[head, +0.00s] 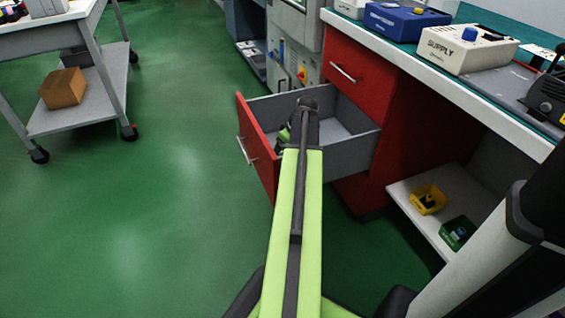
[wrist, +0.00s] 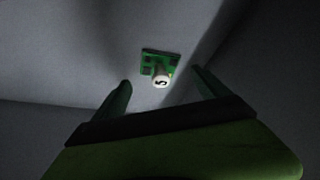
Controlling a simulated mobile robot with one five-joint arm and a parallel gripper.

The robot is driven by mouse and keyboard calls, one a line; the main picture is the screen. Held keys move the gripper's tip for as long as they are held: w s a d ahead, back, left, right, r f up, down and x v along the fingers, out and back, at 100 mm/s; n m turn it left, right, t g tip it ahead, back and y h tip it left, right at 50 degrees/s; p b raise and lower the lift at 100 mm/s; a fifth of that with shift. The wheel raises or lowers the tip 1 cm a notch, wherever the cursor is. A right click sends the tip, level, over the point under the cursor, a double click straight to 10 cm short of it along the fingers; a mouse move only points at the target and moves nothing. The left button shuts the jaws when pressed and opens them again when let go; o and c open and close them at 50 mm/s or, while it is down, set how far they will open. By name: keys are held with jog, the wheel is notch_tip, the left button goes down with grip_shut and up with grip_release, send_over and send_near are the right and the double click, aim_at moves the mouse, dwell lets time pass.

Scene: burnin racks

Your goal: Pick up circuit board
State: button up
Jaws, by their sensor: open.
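A small green circuit board (wrist: 148,57) with a round white part (wrist: 161,81) marked with a dark figure lies on the grey drawer floor in the wrist view. My gripper (wrist: 160,88) is open, with its two fingers apart; the board shows beyond and between the fingertips, with nothing held. In the head view my arm reaches over the open red drawer (head: 262,150), and my gripper is largely hidden behind the arm's end there. The board is not clearly visible in the head view.
The drawer's grey side wall (head: 352,158) and red front stand around my arm. A workbench with a supply box (head: 466,48) is at the right, over a shelf with yellow (head: 428,200) and green bins (head: 457,233). A cart with a cardboard box (head: 63,88) stands left. Green floor between is clear.

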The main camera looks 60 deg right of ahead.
jog(key=shift+b+x, duration=0.35)
jog(key=shift+x, duration=0.7)
jog(key=shift+r, duration=0.15)
jog(key=shift+c, duration=0.4)
jog(key=shift+s, duration=0.1)
jog(key=c, duration=1.4)
